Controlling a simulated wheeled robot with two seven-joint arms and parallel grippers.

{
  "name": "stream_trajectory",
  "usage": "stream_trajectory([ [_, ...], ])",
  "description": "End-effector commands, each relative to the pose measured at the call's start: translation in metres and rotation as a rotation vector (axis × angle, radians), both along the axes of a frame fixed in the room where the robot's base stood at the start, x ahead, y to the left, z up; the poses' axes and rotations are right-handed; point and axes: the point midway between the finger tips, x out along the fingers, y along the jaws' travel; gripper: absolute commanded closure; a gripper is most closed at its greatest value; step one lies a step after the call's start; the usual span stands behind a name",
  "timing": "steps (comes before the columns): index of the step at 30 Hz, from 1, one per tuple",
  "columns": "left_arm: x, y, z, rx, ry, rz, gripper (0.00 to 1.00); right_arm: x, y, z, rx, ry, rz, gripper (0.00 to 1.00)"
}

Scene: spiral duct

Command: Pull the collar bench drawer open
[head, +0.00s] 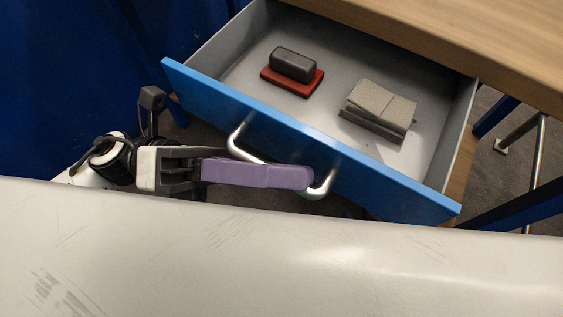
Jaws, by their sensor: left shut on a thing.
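The drawer, with a blue front (390,188) and a grey inside, stands well out from under the wooden bench top (460,30). A silver bar handle (240,140) is fixed to its front. My left gripper (300,178), with purple fingers, comes in from the left and is shut on the handle's bar. The fingers hide the middle of the bar. My right gripper is not in view.
In the drawer lie a dark grey block on a red base (293,68) and a stack of folded grey cloths or pads (378,108). A large pale scuffed surface fills the front. Blue legs and a metal rail (537,165) stand at right.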

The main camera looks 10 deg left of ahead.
Motion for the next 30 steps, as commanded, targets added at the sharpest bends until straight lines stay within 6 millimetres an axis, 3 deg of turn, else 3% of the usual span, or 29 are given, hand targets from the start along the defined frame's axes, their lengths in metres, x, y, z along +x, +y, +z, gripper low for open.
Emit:
stream_trajectory([
  [3, 0.000, 0.000, 0.000, 0.001, -0.001, 0.000, 0.81, 0.000, 0.000, 0.000, 0.000, 0.000, 0.000, 0.69],
  [14, 0.001, 0.007, -0.003, 0.004, 0.001, 0.002, 0.81, 0.000, 0.000, -0.001, 0.000, 0.000, 0.000, 0.69],
  [24, 0.006, 0.068, -0.017, 0.006, 0.003, 0.002, 0.81, 0.000, 0.000, -0.003, 0.006, -0.003, -0.002, 0.69],
  [30, 0.009, 0.094, -0.021, 0.003, 0.002, 0.000, 0.81, 0.000, 0.001, -0.002, 0.007, -0.003, -0.003, 0.69],
])
